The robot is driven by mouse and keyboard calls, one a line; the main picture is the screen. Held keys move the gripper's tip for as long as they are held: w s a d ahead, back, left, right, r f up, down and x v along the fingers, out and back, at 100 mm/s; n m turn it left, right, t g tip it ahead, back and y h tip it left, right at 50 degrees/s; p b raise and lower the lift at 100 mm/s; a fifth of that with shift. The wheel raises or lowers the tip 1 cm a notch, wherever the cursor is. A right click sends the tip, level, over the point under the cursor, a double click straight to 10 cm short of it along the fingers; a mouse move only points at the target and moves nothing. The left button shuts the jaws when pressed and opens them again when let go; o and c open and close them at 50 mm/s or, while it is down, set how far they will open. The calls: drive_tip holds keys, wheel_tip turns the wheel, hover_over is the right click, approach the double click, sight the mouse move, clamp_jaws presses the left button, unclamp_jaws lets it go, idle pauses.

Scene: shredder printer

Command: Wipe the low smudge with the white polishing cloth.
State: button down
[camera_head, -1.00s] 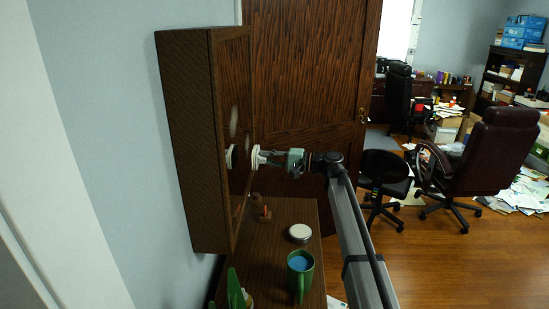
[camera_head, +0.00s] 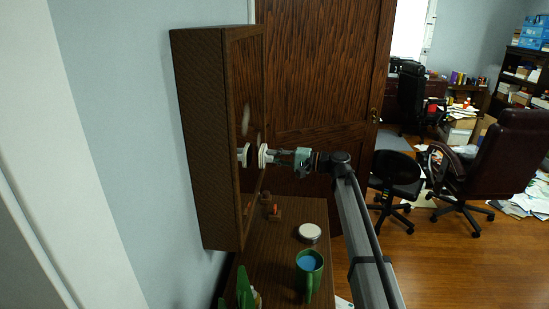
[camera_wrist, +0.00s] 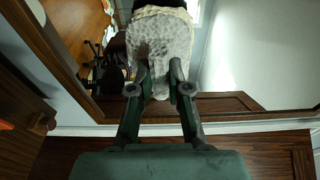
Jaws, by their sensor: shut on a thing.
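The white polishing cloth (camera_head: 263,156) is a pale pad at the tip of my gripper (camera_head: 284,157), in front of a mirror (camera_head: 247,90) on a wall cabinet. Its reflection shows just left of it, with a gap between them. In the wrist view the cloth (camera_wrist: 160,42) is pale and grey-speckled, and my gripper (camera_wrist: 160,85) is shut on it. A pale smudge (camera_head: 246,118) shows on the mirror above the cloth. A fainter streak (camera_head: 258,138) lies lower, just above the cloth; I cannot tell whether the cloth hides more.
Below the mirror, a wooden counter (camera_head: 283,240) holds a green mug (camera_head: 309,272) with a blue inside, a round pale-topped tin (camera_head: 309,232), small reddish-brown items (camera_head: 269,207) and a green object (camera_head: 245,289). A wooden door (camera_head: 320,80) stands behind.

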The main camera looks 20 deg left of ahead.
drive_tip(key=shift+s+a, duration=0.25)
drive_tip(key=shift+a, duration=0.6)
drive_tip(key=shift+w, duration=0.15)
drive_tip(key=shift+w+a+b, duration=0.5)
drive_tip(key=shift+w+b, duration=0.2)
drive_tip(key=shift+w, duration=1.2)
drive_tip(key=shift+w+a+b, duration=0.55)
drive_tip(key=shift+w+b, duration=0.15)
drive_tip(key=shift+w, duration=1.2)
drive_tip(key=shift+w+a+b, duration=0.5)
drive_tip(key=shift+w+b, duration=0.2)
drive_tip(key=shift+w, duration=1.2)
drive_tip(key=shift+s, duration=0.1)
